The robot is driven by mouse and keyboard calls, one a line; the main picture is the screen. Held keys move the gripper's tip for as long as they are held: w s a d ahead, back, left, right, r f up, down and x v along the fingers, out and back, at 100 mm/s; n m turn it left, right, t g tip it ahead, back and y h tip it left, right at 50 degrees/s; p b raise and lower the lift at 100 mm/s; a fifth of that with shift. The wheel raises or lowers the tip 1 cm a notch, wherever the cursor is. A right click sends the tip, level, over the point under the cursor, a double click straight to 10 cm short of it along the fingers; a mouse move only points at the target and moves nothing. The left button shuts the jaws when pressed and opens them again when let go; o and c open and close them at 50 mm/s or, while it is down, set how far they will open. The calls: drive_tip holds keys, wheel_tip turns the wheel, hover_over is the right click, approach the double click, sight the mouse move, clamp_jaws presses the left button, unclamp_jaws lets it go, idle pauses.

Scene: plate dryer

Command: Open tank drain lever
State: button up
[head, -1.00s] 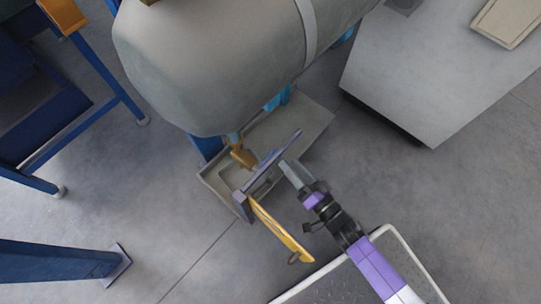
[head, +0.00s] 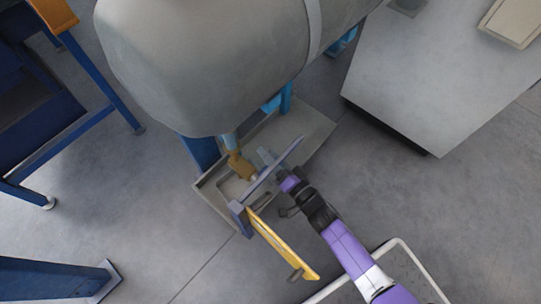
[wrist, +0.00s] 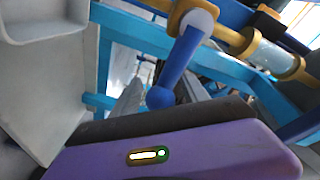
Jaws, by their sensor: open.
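The drain lever (wrist: 178,62) is a blue handle with a rounded end, hanging from a white hub on the yellow pipe in the wrist view. My gripper (wrist: 163,82) is open, and the lever's rounded end appears between its grey fingers. Whether they touch is unclear. In the head view my gripper (head: 266,156) is beside the brass valve (head: 239,166) under the grey tank (head: 205,60). The lever cannot be made out clearly there, and a grey-purple bar (head: 272,167) partly covers the gripper.
A shallow tray (head: 312,128) lies under the tank. A yellow bar (head: 284,245) sticks out in front of the valve. A grey block (head: 440,85) stands at the right and a blue frame (head: 85,135) at the left.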

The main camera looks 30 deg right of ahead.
clamp_jaws()
